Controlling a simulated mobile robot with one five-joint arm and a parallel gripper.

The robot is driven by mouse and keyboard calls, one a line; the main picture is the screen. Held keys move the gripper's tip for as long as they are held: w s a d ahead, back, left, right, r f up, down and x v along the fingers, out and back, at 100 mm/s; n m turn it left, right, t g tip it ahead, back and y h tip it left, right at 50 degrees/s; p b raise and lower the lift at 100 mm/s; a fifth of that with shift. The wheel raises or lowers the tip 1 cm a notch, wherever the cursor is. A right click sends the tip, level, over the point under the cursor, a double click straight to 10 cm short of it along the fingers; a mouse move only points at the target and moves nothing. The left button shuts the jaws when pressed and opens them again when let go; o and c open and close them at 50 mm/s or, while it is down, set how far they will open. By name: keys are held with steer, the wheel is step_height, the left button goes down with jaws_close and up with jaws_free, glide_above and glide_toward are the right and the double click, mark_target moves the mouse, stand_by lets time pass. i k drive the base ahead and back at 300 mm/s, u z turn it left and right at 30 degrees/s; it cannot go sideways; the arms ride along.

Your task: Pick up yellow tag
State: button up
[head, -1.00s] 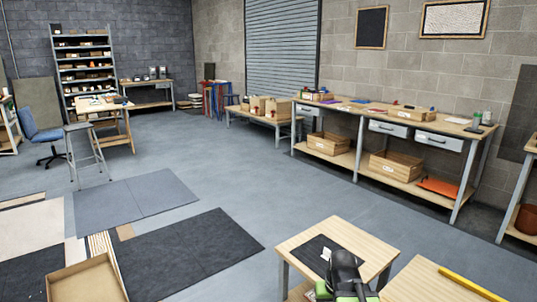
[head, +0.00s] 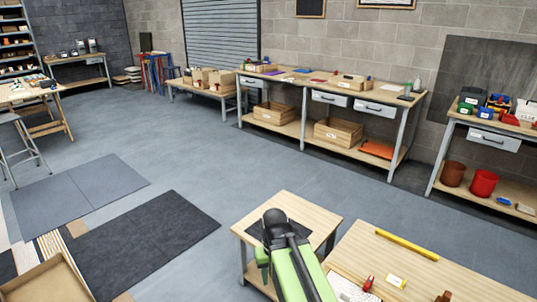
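A small pale tag with yellow on it (head: 396,281) lies on the near wooden table (head: 470,283) at the lower right. It is too small to make out any marking. My green and black arm reaches up from the bottom edge, over the small table left of the near table. Its fingers do not show, so I cannot see whether they are open or shut. The arm is left of the tag and apart from it in the picture.
A long yellow bar (head: 406,245) lies behind the tag. A red-handled tool (head: 368,284) and a white sheet (head: 350,290) lie left of it. The small table (head: 313,207) has a dark pad. A bench with bins (head: 490,137) stands at the right. Grey floor (head: 330,185) is open behind.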

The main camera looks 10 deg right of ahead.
mark_target(398, 283)
steer(key=z, duration=1.5)
